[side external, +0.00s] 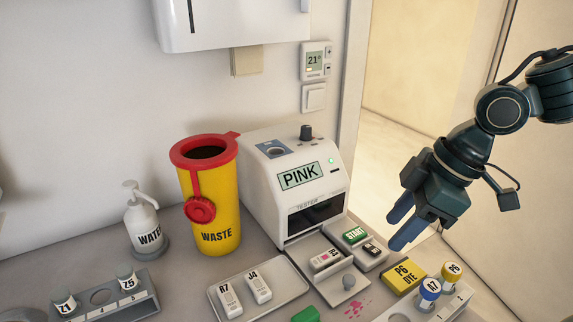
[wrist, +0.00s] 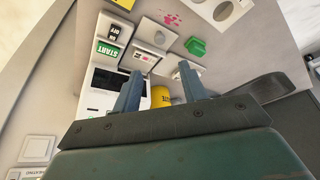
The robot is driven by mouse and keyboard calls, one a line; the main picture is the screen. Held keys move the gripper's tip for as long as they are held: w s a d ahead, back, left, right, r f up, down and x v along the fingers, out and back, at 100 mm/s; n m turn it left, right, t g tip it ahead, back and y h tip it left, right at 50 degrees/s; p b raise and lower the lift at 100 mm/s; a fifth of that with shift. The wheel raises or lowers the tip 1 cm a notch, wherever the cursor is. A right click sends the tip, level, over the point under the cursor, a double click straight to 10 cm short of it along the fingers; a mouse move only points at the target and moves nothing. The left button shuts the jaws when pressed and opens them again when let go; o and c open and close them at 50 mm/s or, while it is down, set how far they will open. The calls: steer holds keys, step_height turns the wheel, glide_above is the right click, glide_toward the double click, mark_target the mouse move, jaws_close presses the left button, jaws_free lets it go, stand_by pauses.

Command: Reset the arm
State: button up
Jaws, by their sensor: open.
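My gripper (side external: 403,222) hangs in the air at the right of the side view, above and behind the yellow P6 DYE box. Its two blue fingers are apart with nothing between them. In the wrist view the fingers of my gripper (wrist: 160,92) stand apart, with the tester and the yellow bin behind them. The white tester (side external: 272,160) shows PINK on its display. A cassette marked R4 (side external: 327,260) lies on the tester's pulled-out tray, beside the green START button (side external: 355,235).
A yellow WASTE bin (side external: 215,215) with a red lid ring stands left of the tester. A tray (side external: 284,268) holds cassettes R7 and J4. A WATER bottle (side external: 142,222), vial racks (side external: 140,296) and the P6 DYE box (side external: 404,276) share the counter. A pink stain (side external: 357,308) marks the counter.

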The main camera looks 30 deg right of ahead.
steer(key=s+d+r+m+t+h, duration=0.1)
steer(key=s+d+r+m, duration=0.1)
steer(key=s+d+m, duration=0.2)
steer(key=s+d+r+m+t+h, duration=0.1)
steer(key=s+d+m, duration=0.4)
steer(key=d, duration=0.5)
steer(key=shift+s+r+h, duration=0.5)
steer(key=shift+r+h, duration=0.1)
steer(key=shift+r, duration=0.1)
